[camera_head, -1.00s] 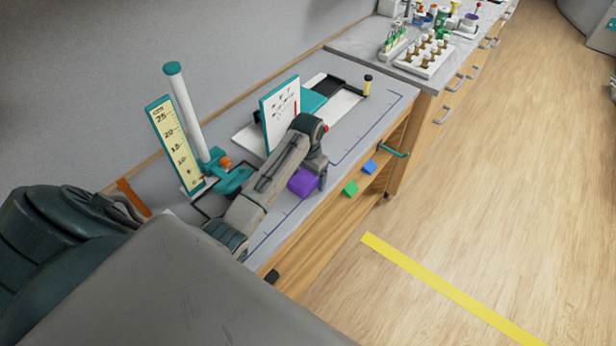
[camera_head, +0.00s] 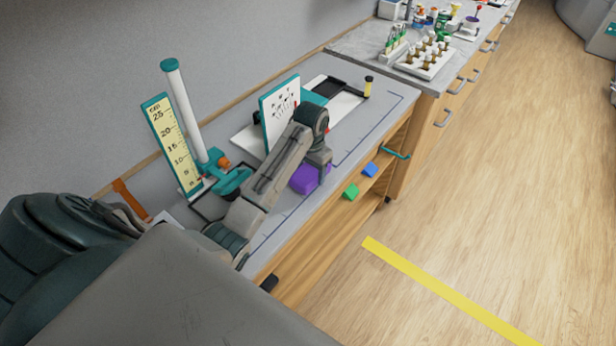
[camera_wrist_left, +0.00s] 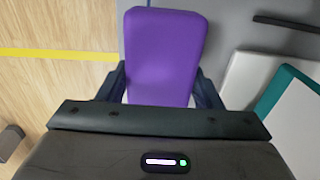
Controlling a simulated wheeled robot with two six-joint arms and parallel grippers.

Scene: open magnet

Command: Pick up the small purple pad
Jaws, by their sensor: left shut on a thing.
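The small purple pad (camera_head: 306,178) is at the front part of the grey bench top in the head view, beside the lower end of my left arm. In the left wrist view the purple pad (camera_wrist_left: 165,50) fills the middle, with a finger on each side of it. My left gripper (camera_wrist_left: 162,88) is shut on the pad. In the head view my left gripper (camera_head: 319,163) comes down at the pad, and its fingertips are mostly hidden. Whether the pad is clear of the bench I cannot tell. My right gripper is not in view.
A tall stand with a yellow scale (camera_head: 170,142) is left of my arm. A white panel (camera_head: 280,108) stands upright behind my arm. The floor (camera_head: 490,190) at right is open.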

